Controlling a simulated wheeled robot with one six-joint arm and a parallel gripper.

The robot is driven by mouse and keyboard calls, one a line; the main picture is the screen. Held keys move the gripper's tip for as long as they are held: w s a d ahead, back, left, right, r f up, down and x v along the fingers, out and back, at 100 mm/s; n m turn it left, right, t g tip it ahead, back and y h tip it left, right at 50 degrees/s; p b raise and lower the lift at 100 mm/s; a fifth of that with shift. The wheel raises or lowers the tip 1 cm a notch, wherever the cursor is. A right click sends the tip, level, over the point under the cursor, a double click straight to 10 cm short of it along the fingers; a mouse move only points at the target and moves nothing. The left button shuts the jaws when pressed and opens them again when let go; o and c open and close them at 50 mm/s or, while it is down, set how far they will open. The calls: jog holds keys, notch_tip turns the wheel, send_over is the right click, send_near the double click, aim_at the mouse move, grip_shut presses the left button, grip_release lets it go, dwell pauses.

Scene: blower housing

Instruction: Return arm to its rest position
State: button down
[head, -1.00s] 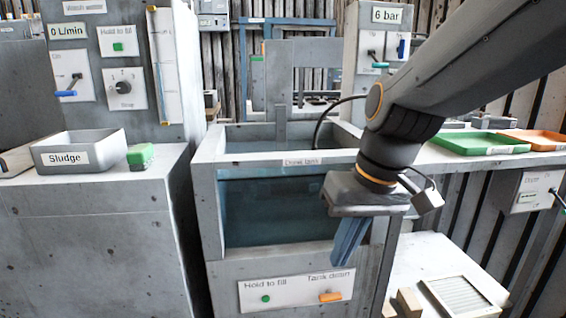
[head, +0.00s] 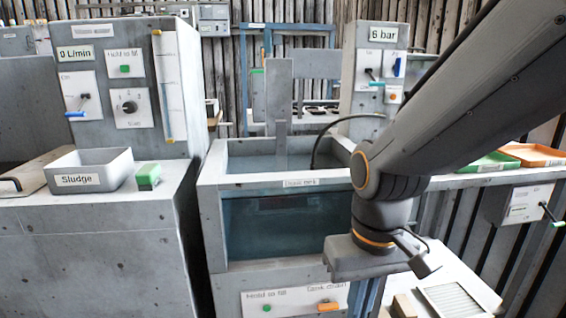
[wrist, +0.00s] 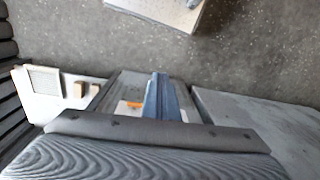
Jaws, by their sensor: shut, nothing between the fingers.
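My gripper (head: 366,298) hangs from my arm at the right of the head view, fingers pointing down in front of the tank's right front edge. Its blue fingers are together and hold nothing; their tips run off the bottom of the head view. In the wrist view the shut fingers (wrist: 158,98) point over the tank's front panel and the floor.
The water tank (head: 207,200) stands just behind my gripper. A panel with a green button and orange handle (head: 328,306) is close to its left. A slatted filter (head: 450,300) lies low at the right. Green (head: 488,163) and orange (head: 535,154) trays sit on the right bench.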

jog(key=d+r+m+p, duration=0.2)
jog(key=d+r+p, duration=0.5)
jog(key=p, duration=0.6)
jog(key=shift+s+r, duration=0.35)
jog(key=shift+r, duration=0.1)
